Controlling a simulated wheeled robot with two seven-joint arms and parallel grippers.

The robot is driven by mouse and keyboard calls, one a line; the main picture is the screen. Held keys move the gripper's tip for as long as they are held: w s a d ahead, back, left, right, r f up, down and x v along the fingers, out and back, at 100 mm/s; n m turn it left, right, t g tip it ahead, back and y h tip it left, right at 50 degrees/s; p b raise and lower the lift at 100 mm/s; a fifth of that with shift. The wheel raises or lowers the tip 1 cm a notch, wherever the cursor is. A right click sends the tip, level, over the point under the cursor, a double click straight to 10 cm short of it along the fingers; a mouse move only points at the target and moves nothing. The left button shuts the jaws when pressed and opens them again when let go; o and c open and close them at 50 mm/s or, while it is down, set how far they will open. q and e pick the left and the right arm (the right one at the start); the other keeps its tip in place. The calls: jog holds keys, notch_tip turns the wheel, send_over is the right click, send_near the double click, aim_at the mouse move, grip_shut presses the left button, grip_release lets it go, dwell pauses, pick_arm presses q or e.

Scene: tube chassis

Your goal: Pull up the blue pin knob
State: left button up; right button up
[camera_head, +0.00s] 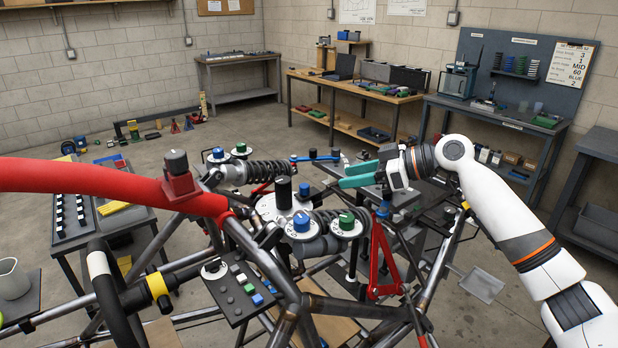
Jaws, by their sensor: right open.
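Several blue knobs show on the tube chassis. One blue knob (301,221) sits on a white dial at the near end of the front shock absorber, beside a green knob (346,221). Another blue knob (218,154) sits on the rear shock, with a green one beside it. A small blue knob (304,190) stands beside a black cylinder, and a blue part (383,209) sits below my right gripper. I cannot tell which is the pin knob. My right gripper (341,177), with teal fingers, is open and empty, pointing left above the chassis, apart from these knobs.
A thick red tube (90,176) with a dark knob (177,162) crosses the left side. A panel of small buttons (238,290) is in front. Red struts (380,262) stand below my right gripper. A white cup (13,279) stands at far left. Workbenches line the back.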

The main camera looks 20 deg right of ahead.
aim_at(308, 185)
jog(key=p+x, duration=0.3)
jog(key=x, duration=0.6)
jog(key=shift+w+a, duration=0.1)
jog(key=shift+a, duration=0.05)
jog(key=shift+w+a+f, duration=0.2)
jog(key=shift+a, duration=0.2)
